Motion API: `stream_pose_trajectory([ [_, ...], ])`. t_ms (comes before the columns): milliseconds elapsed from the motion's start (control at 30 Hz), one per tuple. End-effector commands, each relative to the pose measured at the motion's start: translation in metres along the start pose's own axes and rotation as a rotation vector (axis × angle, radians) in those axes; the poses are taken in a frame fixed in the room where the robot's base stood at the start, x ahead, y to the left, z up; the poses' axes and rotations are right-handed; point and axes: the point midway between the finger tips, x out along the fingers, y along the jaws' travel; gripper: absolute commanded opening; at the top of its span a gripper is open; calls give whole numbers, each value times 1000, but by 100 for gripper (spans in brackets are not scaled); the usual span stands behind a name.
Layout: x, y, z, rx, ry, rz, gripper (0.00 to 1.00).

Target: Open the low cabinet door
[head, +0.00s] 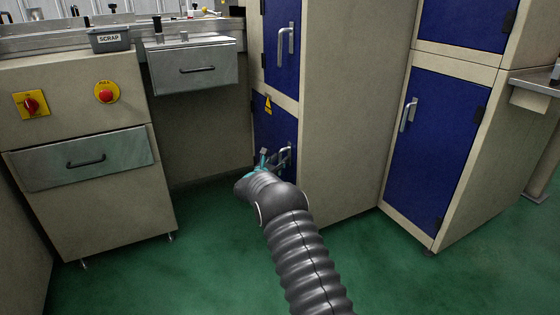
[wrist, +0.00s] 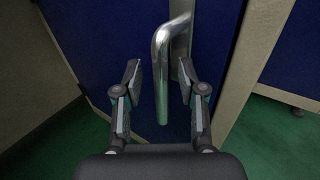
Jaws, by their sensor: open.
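The low cabinet door (head: 270,131) is blue with a yellow warning label, below an upper blue door in the middle of the head view. It looks shut. Its metal bar handle (wrist: 161,75) stands upright in the wrist view; in the head view my arm partly hides it. My gripper (wrist: 160,81) is open, with one finger on each side of the handle's lower part and a gap on both sides. The handle's lower end shows between the fingers. In the head view my gripper (head: 270,158) is small and partly hidden behind my wrist, close to the door.
A beige cabinet side panel (head: 345,110) stands right of the door. Another low blue door (head: 430,145) with a handle is farther right. A machine with a grey drawer (head: 85,158) and red knobs is at left. Green floor (head: 200,250) is clear in front.

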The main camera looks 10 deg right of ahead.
Motion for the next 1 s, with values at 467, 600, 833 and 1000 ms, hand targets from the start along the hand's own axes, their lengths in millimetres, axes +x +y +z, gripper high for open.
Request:
stream_pose_trajectory([
  [467,9,0,0,0,0,0,33],
  [600,9,0,0,0,0,0,0],
  [833,9,0,0,0,0,0,0],
  [1000,0,3,1,1,-1,-10,0],
])
